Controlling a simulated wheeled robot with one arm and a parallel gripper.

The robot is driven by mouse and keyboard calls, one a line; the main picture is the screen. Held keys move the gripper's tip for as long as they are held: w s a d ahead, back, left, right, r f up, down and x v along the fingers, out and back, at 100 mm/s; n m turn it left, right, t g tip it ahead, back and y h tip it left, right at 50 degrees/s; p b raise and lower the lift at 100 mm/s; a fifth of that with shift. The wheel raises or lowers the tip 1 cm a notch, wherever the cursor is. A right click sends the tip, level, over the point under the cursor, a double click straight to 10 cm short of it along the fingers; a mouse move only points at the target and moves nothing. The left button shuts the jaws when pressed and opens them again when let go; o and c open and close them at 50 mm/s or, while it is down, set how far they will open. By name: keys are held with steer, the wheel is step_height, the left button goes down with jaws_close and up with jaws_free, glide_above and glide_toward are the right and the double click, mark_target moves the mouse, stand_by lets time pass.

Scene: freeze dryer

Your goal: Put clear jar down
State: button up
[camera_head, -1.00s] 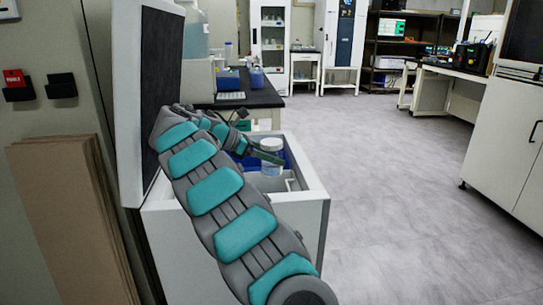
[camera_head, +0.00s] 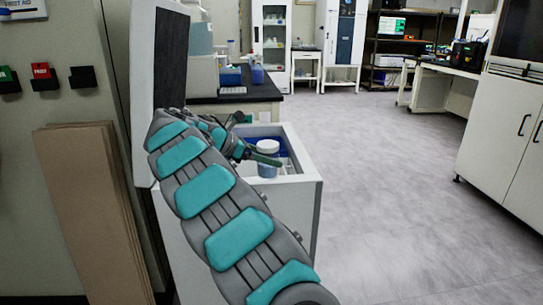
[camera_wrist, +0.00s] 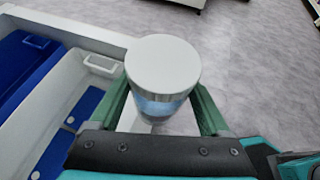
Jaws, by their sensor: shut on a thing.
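The clear jar (camera_head: 267,158) has a white lid and a bluish lower part. It stands upright in my gripper (camera_head: 262,158), above or at the opening of a white chest (camera_head: 305,163). In the wrist view the jar (camera_wrist: 162,75) sits between the two green fingers of my gripper (camera_wrist: 160,103), which are shut on it.
The chest's interior holds blue panels (camera_wrist: 28,70) and a small white holder (camera_wrist: 102,66). Its raised lid (camera_head: 160,75) stands at the left. A dark-topped bench (camera_head: 255,92) is behind it. Floor (camera_head: 400,190) at the right is clear.

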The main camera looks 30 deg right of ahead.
steer(key=shift+a+f, duration=0.15)
steer(key=shift+a, duration=0.05)
steer(key=a+f+n+t+y, duration=0.2)
steer(key=a+f+n+t, duration=0.2)
steer(key=a, duration=0.5)
steer(key=w+a+f+n+t+y, duration=0.1)
steer(key=a+f+n+t+y, duration=0.2)
steer(key=a+f+n+t, duration=0.2)
steer(key=a+f+n+t+y, duration=0.3)
steer(key=a+n, duration=0.4)
steer(key=a, duration=0.5)
steer(key=shift+w+a+f+t, duration=0.35)
steer(key=shift+f+t, duration=0.55)
steer(key=shift+f, duration=0.35)
